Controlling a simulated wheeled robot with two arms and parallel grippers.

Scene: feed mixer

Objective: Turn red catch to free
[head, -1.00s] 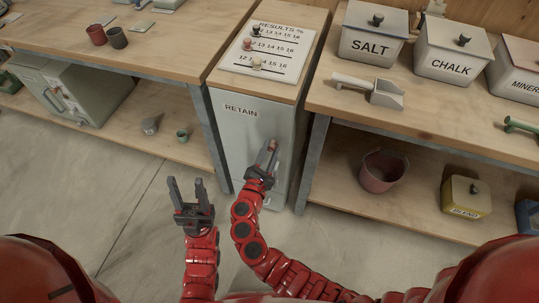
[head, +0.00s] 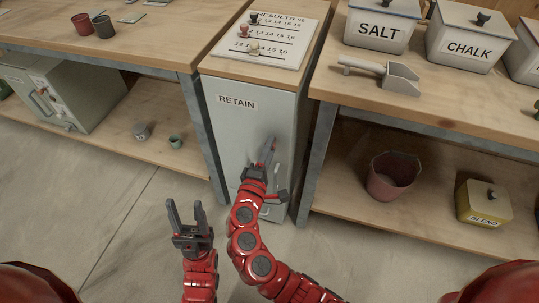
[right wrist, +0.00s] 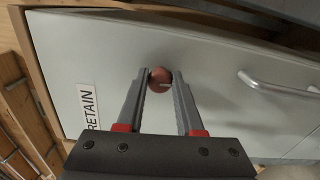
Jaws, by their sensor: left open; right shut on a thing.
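The red catch (right wrist: 160,77) is a small round knob on the pale grey front of the RETAIN cabinet (head: 235,128). My right gripper (right wrist: 161,80) is shut on it, one fingertip on each side. A short pale mark shows on the catch's face. In the head view my right gripper (head: 269,152) points at the cabinet front, and its fingers largely hide the catch. The cabinet front looks closed. My left gripper (head: 187,207) is open and empty, fingers up, above the floor left of the cabinet.
A metal bar handle (right wrist: 275,82) is on the cabinet front, right of the catch in the wrist view. A results board (head: 270,40) lies on the cabinet top. Benches flank it; a scoop (head: 385,74) and a bucket (head: 393,177) are at right. Floor at left is clear.

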